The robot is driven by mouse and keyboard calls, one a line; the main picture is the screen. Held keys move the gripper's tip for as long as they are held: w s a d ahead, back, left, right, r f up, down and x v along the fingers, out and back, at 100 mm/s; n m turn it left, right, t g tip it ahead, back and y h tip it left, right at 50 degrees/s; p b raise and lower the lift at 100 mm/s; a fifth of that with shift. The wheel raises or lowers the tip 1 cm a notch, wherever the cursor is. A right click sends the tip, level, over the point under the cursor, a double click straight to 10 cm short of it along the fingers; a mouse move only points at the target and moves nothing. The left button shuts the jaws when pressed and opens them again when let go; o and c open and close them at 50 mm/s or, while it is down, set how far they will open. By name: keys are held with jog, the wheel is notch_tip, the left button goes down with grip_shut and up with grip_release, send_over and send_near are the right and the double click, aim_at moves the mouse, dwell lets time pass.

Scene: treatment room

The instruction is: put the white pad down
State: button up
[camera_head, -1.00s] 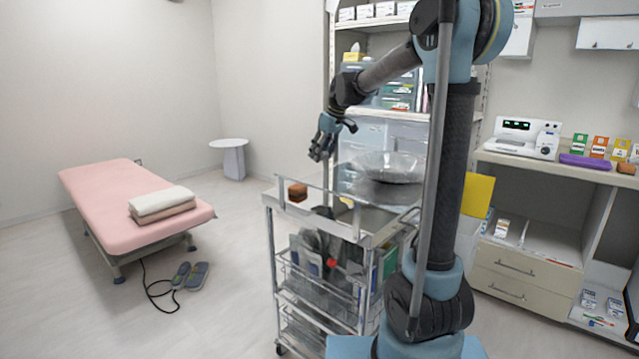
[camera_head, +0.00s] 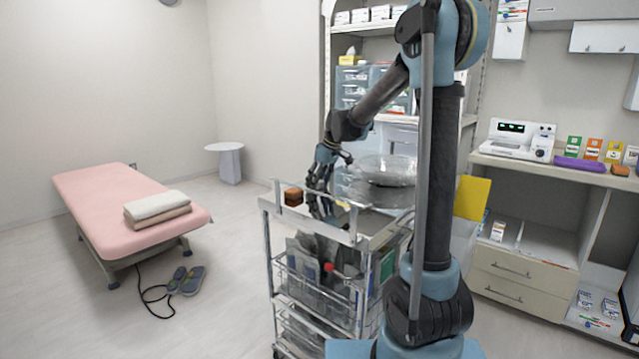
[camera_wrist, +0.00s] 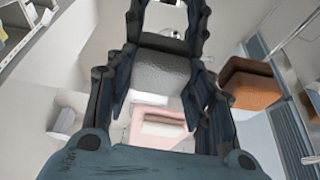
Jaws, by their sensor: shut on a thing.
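The white pad (camera_wrist: 160,72) looks pale grey and textured in the wrist view, held between the fingers of my gripper (camera_wrist: 157,98). In the head view my gripper (camera_head: 320,196) points down over the left part of the cart's top tray (camera_head: 340,237), just right of a brown block. I cannot pick out the pad there, because the fingers and the cart rail hide it. I cannot tell whether the pad touches the tray.
The brown block (camera_head: 293,196) sits close beside my gripper and shows large in the wrist view (camera_wrist: 250,85). A clear round bowl (camera_head: 388,168) stands behind on the right. A raised rail edges the cart. A pink bed (camera_head: 120,205) stands far left.

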jog(key=o, duration=1.2)
jog(key=shift+r, duration=0.1)
jog(key=v, duration=1.2)
jog(key=shift+s, duration=0.1)
